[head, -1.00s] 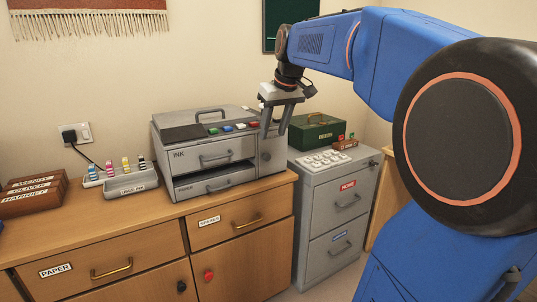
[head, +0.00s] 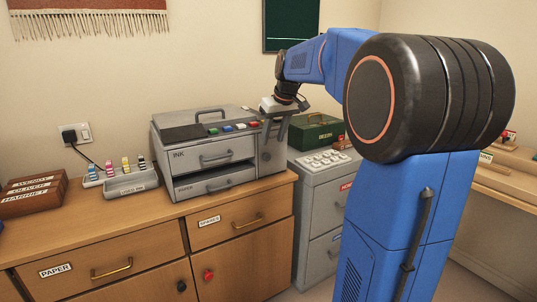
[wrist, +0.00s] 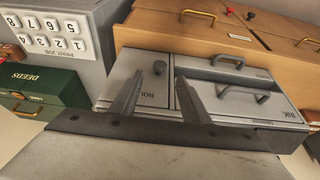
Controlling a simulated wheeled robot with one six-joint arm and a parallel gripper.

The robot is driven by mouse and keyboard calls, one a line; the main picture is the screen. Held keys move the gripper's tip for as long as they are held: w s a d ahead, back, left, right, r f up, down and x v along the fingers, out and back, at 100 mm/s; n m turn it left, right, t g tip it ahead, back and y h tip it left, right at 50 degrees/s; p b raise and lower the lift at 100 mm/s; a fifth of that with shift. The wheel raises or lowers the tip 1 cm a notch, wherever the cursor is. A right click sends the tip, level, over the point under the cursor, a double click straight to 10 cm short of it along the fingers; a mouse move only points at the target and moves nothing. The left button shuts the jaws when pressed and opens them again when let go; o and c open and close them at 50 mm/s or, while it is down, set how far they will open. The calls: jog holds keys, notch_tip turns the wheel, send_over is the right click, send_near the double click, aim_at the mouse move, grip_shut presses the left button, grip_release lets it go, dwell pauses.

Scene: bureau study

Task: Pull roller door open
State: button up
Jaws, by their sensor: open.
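The grey office machine (head: 205,135) stands on the wooden cabinet. Its narrow right-hand front panel, the roller door (head: 272,160), has a small round knob and looks closed.
The INK drawer (head: 215,156) and its handle sit left of the door, above the PAPER drawer (head: 205,184). A filing cabinet (head: 320,200) with a keypad (head: 322,161) and a green DEEDS box (head: 315,133) stand to the right. A toner rack (head: 130,182) is on the left.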

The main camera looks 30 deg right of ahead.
aim_at(268, 155)
jog(key=x, duration=0.8)
jog(key=shift+w+f, duration=0.1)
jog(key=shift+f, duration=0.1)
grip_shut()
